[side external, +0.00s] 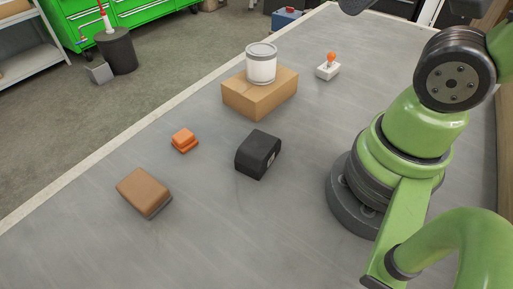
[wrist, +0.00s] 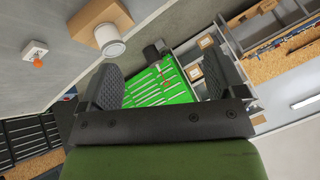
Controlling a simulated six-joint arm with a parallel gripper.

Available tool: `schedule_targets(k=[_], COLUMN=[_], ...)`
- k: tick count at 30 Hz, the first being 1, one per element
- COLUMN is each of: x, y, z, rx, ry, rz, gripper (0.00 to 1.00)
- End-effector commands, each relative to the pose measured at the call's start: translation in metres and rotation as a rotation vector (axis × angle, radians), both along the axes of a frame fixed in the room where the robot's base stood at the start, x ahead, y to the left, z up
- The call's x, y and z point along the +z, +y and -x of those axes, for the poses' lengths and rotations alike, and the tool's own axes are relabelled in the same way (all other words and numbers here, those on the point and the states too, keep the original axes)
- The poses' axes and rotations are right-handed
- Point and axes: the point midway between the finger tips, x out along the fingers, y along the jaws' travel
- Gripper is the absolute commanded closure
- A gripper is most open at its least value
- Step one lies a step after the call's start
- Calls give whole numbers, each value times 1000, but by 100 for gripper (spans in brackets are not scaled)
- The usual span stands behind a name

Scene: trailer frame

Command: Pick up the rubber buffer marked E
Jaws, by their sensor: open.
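A black rubber buffer (side external: 258,154) lies on the grey table in the side external view, near the middle. It is a block with a rounded top edge and a pale label on its right end; the letter is too small to read. I do not see the buffer in the wrist view. My gripper (wrist: 161,84) is open in the wrist view, with its two dark ribbed fingers wide apart and nothing between them. It is apart from the buffer, and its fingertips do not show clearly in the side external view.
A cardboard box (side external: 245,98) carries a white can (side external: 261,66) behind the buffer. A white block with an orange knob (side external: 328,69) stands farther right. An orange block (side external: 184,140) and a brown-topped block (side external: 145,190) lie left. Bare table surrounds the buffer.

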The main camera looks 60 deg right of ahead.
Motion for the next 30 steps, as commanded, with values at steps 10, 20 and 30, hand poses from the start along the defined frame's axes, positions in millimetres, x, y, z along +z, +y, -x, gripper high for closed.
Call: schedule_targets(k=[10, 20, 30], x=[0, -25, -118], y=[0, 1, 13], z=[0, -32, -83], rx=[0, 326, 1233], ry=[0, 90, 224], rz=[0, 231, 624], gripper=[8, 8, 8])
